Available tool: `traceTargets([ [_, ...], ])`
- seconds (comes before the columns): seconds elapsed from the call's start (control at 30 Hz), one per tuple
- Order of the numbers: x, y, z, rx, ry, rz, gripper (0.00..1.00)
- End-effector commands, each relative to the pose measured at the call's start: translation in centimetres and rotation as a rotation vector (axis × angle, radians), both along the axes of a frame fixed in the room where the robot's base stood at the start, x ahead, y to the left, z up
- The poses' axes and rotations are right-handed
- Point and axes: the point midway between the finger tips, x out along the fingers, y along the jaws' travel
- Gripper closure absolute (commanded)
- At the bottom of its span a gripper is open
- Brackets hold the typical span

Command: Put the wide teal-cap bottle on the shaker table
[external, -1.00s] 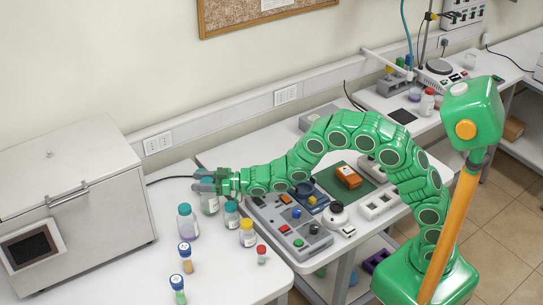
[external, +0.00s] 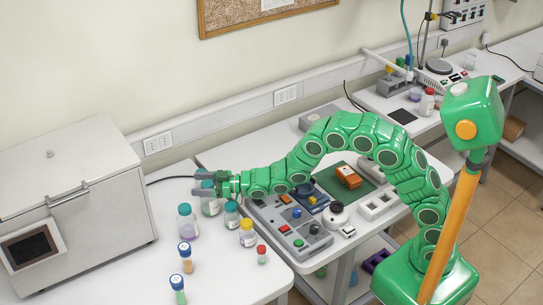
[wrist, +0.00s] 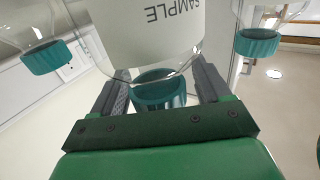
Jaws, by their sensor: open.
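A clear, wide bottle with a teal cap and a white label (external: 210,206) stands on the white bench at my gripper, between two other teal-capped bottles. The wrist view shows it upside down, with its "SAMPLE" label and its teal cap (wrist: 160,90) between the fingers. My gripper (external: 203,184) is open, with one finger on each side of the cap. I cannot tell whether the fingers touch it. A grey low unit with coloured parts (external: 318,243) lies to the right under my arm. I cannot tell for sure whether it is the shaker table.
Teal-capped bottles stand close at left (external: 188,223) and right (external: 231,215). A yellow-capped bottle (external: 247,235), a red-capped vial (external: 262,255) and two blue-capped tubes stand nearer the front. A metal box (external: 100,215) fills the left. The bench's front middle is clear.

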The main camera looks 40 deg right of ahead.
Motion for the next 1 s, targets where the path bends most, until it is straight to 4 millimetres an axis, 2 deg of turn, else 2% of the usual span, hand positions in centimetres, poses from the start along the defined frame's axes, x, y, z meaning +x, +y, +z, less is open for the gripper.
traceTargets([
  [0.17,-0.3,-0.5,0.2,0.000,0.000,0.000,0.24],
  [0.47,-1.7,-2.6,0.2,0.001,-0.001,-0.001,0.24],
  [0.9,-1.7,-2.4,6.0,0.004,-0.005,0.001,0.24],
  [1.0,-1.7,-2.5,6.8,0.002,-0.002,0.001,0.24],
])
